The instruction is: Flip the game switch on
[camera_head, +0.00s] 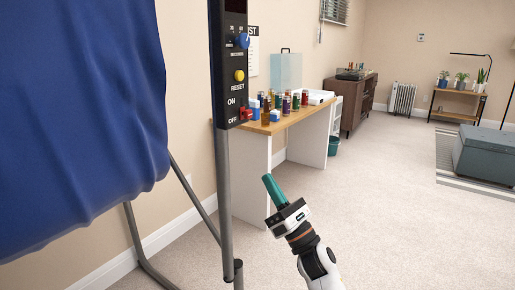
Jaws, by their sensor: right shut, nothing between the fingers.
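A dark control panel (232,95) is fixed upright on a grey post at upper left of centre. It carries a blue knob (242,41), a yellow reset button (239,76) and, beside the ON and OFF labels, a red switch (246,114) low on its right edge, near the OFF label. My right gripper (268,181) is below and to the right of the panel, clear of the switch. Its teal fingers are shut and empty, pointing up and left. My left gripper is not in view.
A blue sheet (75,110) hangs at left beside the post (224,200). A wooden-topped table (290,122) with several bottles stands behind the panel. A dark cabinet (352,103) and a grey ottoman (487,152) are farther back.

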